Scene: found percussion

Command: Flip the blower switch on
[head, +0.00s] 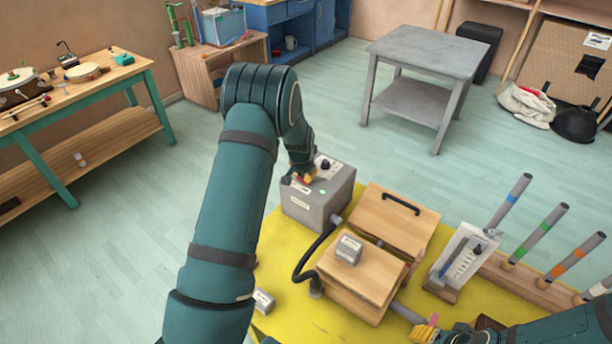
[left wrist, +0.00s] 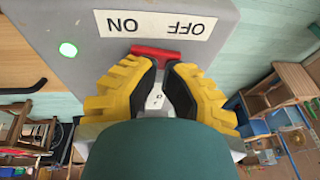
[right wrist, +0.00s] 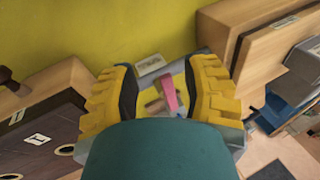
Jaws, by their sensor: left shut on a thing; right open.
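The grey blower box (head: 318,196) stands at the back of the yellow table. In the left wrist view its red switch handle (left wrist: 155,53) lies beside the ON/OFF label (left wrist: 155,26), and a green light (left wrist: 68,49) glows on the box. My left gripper (head: 300,177) reaches down to the box; it also shows in the left wrist view (left wrist: 163,68), shut on the switch handle. Its fingers hide part of the switch, and I cannot tell its exact position. My right gripper (right wrist: 183,80) is open around a pink tab (right wrist: 168,92), without gripping it.
A black hose (head: 305,255) joins the box to wooden bellows-like boxes (head: 395,220), with a grey weight (head: 349,249) on one. Upright tubes with coloured bands (head: 540,232) stand to the right. The yellow tabletop (head: 285,322) has some bare space in front.

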